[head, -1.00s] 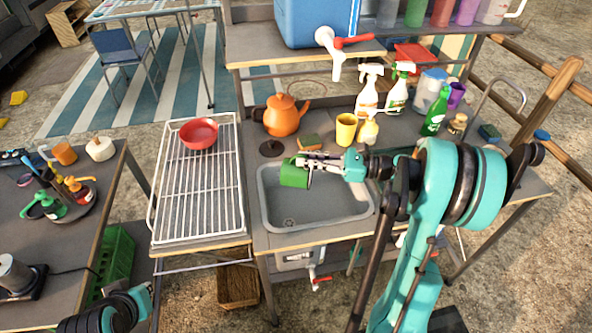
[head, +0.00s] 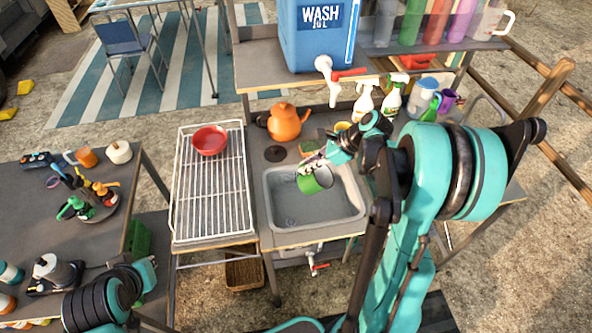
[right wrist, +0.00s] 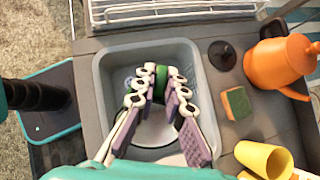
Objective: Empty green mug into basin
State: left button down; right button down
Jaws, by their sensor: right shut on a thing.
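The green mug (head: 317,181) is held tilted over the grey sink basin (head: 268,215), inside its outline and above its floor. My right gripper (head: 312,165) is shut on it; the wrist view shows a green part (right wrist: 161,80) between the fingers (right wrist: 160,97) and a pale round area below. I cannot tell if liquid remains in the mug or is flowing out. My left arm ends at the lower left in the head view, with its teal gripper body (head: 145,270) by the left table; its fingers are not clearly seen.
A wire rack (head: 212,195) with a red bowl (head: 209,140) stands left of the basin. Behind it are an orange kettle (head: 285,122), a sponge (right wrist: 236,103), a yellow cup (right wrist: 263,159) and spray bottles (head: 391,101). The blue water tank's tap (head: 329,75) overhangs the back.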

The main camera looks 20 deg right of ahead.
jog(key=r+g+h+p, duration=0.2)
jog(key=h+p, duration=0.1)
jog(key=shift+a+g+p, duration=0.2)
jog(key=shift+g+p, duration=0.1)
jog(key=shift+w+r+g+h+p, duration=0.1)
jog(key=shift+g+h+p, duration=0.25)
jog(key=shift+h, duration=0.45)
jog(key=shift+d+r+g+h, duration=0.1)
jog(key=shift+d+g+h, duration=0.05)
jog(key=shift+g+h, duration=0.85)
jog(key=shift+d, duration=0.1)
jog(key=shift+s, duration=0.2)
